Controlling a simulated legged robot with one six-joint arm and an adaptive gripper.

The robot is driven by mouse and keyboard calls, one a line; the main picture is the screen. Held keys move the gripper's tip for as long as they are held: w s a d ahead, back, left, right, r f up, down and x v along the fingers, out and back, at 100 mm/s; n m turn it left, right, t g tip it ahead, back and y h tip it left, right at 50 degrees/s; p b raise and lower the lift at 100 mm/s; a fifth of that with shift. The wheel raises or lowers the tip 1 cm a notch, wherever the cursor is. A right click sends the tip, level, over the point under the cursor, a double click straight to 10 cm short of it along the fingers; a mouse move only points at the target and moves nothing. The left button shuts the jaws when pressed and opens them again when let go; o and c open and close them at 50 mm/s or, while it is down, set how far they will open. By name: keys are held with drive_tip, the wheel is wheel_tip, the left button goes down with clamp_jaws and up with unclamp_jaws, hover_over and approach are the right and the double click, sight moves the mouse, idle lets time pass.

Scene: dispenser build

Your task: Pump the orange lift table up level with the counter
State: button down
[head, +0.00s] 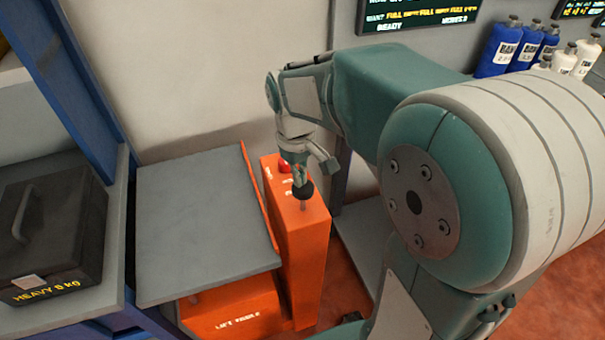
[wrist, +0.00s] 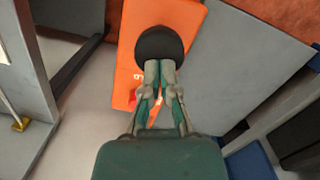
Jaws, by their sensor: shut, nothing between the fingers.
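The lift table has a flat grey top (head: 205,225) over an orange base (head: 235,310). An orange column (head: 308,250) stands along its right side, with a red button (head: 284,166) and a black round knob (head: 304,190) on a thin stem. In the wrist view the knob (wrist: 159,43) sits just beyond my fingertips. My gripper (head: 299,174) is shut and empty, pointing down at the knob; its closed fingertips (wrist: 160,66) overlap the knob's edge. I cannot tell whether they touch it. How the grey top's height compares with the counter is unclear.
A blue-framed grey shelf (head: 70,308) at the left bears a black case (head: 52,230) marked heavy. Blue and white bottles (head: 500,46) stand at the back right, by display screens (head: 418,14). My arm hides much of the right side.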

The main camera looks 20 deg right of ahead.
sight(300, 192)
wheel_tip(300, 192, down, 5)
drive_tip(key=shift+r, duration=0.1)
drive_tip(key=shift+w+a+r, duration=0.15)
drive_tip(key=shift+w+a, duration=0.05)
drive_tip(key=shift+w, duration=0.3)
drive_tip(key=shift+w+a+r, duration=0.15)
drive_tip(key=shift+w+r, duration=0.05)
drive_tip(key=shift+w, duration=0.25)
drive_tip(key=shift+w+a+r, duration=0.15)
drive_tip(key=shift+w+a, duration=0.05)
drive_tip(key=shift+w, duration=0.3)
wheel_tip(300, 192, up, 12)
drive_tip(key=w, duration=0.1)
drive_tip(key=shift+a, duration=0.25)
drive_tip(key=s+r, duration=0.1)
drive_tip(key=s+d+r, duration=0.1)
drive_tip(key=s, duration=0.1)
drive_tip(key=shift+s+d+r, duration=0.15)
drive_tip(key=shift+d+r, duration=0.05)
